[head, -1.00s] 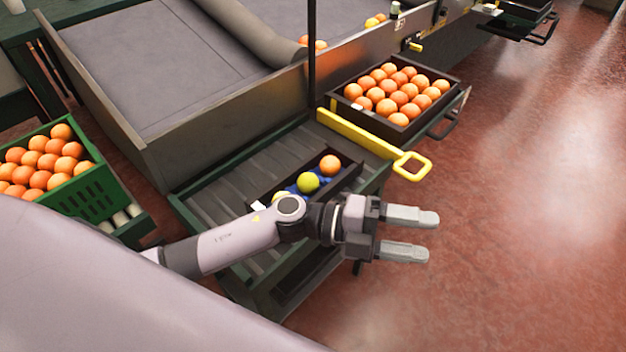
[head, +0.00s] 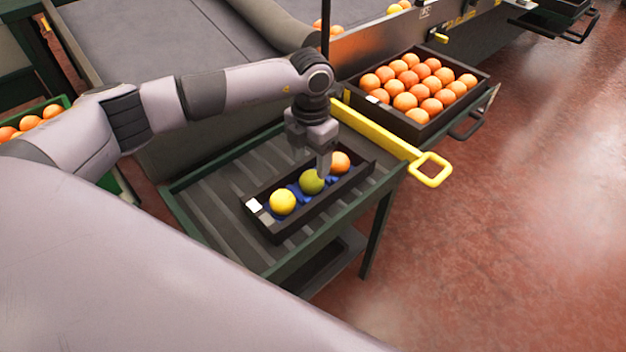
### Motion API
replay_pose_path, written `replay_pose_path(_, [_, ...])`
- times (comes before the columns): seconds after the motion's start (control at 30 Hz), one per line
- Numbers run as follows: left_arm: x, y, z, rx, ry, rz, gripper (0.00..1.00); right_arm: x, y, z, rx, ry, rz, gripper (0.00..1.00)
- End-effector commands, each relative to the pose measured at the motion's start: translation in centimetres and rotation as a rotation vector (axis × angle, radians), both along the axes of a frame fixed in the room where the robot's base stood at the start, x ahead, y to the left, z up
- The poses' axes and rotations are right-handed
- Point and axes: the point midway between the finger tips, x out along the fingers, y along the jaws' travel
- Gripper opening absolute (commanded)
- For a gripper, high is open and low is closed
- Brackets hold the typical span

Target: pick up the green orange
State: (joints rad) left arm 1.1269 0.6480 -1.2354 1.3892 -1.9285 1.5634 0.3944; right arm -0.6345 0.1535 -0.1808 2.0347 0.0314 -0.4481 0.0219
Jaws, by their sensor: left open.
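The green orange (head: 311,182) sits in the middle of a small black tray (head: 281,229) with a blue insert, on a roller stand. A yellow fruit (head: 283,202) lies to its left and an orange one (head: 341,162) to its right in the same tray. My left gripper (head: 322,172) points down from above, its fingers open, at the green orange's upper right side. One finger shows in front between the green and the orange fruit; the other finger is hidden. Whether a finger touches the green orange cannot be told. My right gripper is not in view.
A black crate full of oranges (head: 446,122) stands at the back right. A yellow bar with a loop handle (head: 384,138) lies beside the stand's far edge. A green crate of oranges (head: 62,101) is at the left. A thin dark post rises behind my gripper.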

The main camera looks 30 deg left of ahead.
Motion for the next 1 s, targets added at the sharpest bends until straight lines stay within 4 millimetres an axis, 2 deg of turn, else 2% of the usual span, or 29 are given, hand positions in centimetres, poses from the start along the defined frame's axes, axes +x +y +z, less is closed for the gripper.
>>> replay_pose_path(0.33, [0.0, -0.2, -4.9, -0.004, 0.002, -0.002, 0.64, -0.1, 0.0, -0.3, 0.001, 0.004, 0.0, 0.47])
replay_pose_path(0.63, [0.1, -0.1, -5.5, -0.004, 0.0, -0.002, 0.64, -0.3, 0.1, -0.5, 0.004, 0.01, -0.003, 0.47])
replay_pose_path(0.67, [0.1, -0.1, -5.5, -0.004, 0.0, -0.003, 0.61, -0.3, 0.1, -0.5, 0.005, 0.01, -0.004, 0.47])
replay_pose_path(0.7, [0.1, -0.1, -5.5, -0.004, 0.0, -0.003, 0.48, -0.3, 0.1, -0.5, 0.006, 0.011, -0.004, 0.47])
replay_pose_path(0.77, [0.1, -0.1, -5.5, -0.004, 0.0, -0.003, 0.28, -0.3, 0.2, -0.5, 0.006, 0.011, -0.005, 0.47])
replay_pose_path(1.0, [0.1, -0.2, -5.5, -0.005, 0.0, -0.003, 0.26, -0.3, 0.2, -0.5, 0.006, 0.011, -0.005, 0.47])
